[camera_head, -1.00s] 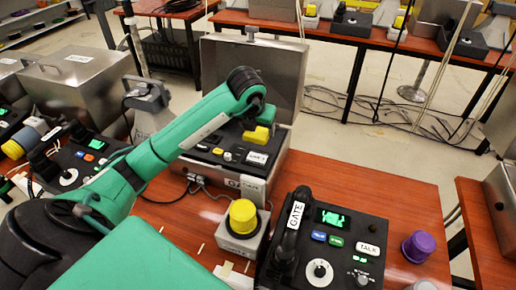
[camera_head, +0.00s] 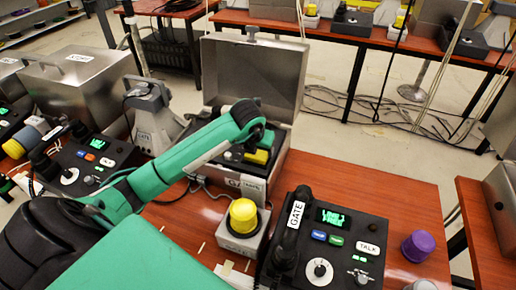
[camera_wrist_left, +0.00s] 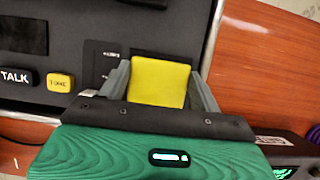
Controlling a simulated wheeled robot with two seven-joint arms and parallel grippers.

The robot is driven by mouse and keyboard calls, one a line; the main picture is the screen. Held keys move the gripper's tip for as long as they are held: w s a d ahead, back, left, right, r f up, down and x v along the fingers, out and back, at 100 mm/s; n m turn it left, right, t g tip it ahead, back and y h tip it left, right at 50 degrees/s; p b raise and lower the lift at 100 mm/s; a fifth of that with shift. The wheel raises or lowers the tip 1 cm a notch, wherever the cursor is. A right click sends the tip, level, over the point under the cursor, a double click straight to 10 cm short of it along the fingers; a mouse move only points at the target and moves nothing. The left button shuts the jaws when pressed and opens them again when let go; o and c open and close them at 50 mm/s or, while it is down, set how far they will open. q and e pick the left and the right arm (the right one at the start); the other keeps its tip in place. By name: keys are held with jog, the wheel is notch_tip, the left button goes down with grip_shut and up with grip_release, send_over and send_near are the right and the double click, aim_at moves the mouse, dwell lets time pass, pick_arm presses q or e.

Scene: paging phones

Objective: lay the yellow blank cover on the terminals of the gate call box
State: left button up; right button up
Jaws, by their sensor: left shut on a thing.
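The yellow blank cover (camera_wrist_left: 160,82) is a flat, roughly square piece between the two grey fingers of my left gripper (camera_wrist_left: 162,90). In the head view the cover (camera_head: 259,156) is low inside the open steel case of the gate call box (camera_head: 252,187), near its front right part. My left gripper is shut on it, and my arm hides much of the case's panel. In the wrist view the cover is over the dark panel, beside TALK (camera_wrist_left: 15,76) and TONE (camera_wrist_left: 60,82) buttons. I cannot see the terminals, or tell whether the cover touches the panel.
A yellow button on a grey box (camera_head: 242,218) stands in front of the case. A black GATE desk phone (camera_head: 330,240) and a purple knob (camera_head: 416,246) are to its right. The case's raised lid (camera_head: 275,75) stands behind my gripper. Bare table lies right of the case.

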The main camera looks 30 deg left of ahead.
aim_at(257, 154)
pick_arm(q)
jog(key=o, duration=1)
pick_arm(e)
jog(key=shift+w+a+r, duration=0.1)
jog(key=shift+w+r, duration=0.3)
jog(key=shift+w, duration=0.15)
jog(key=shift+s, duration=0.15)
pick_arm(q)
jog(key=shift+r, duration=0.3)
jog(key=v, duration=0.3)
jog(key=shift+s+r, duration=0.1)
jog(key=v, duration=0.8)
jog(key=shift+s, duration=0.2)
pick_arm(e)
jog(key=shift+a, duration=0.1)
pick_arm(q)
jog(key=shift+r, duration=0.1)
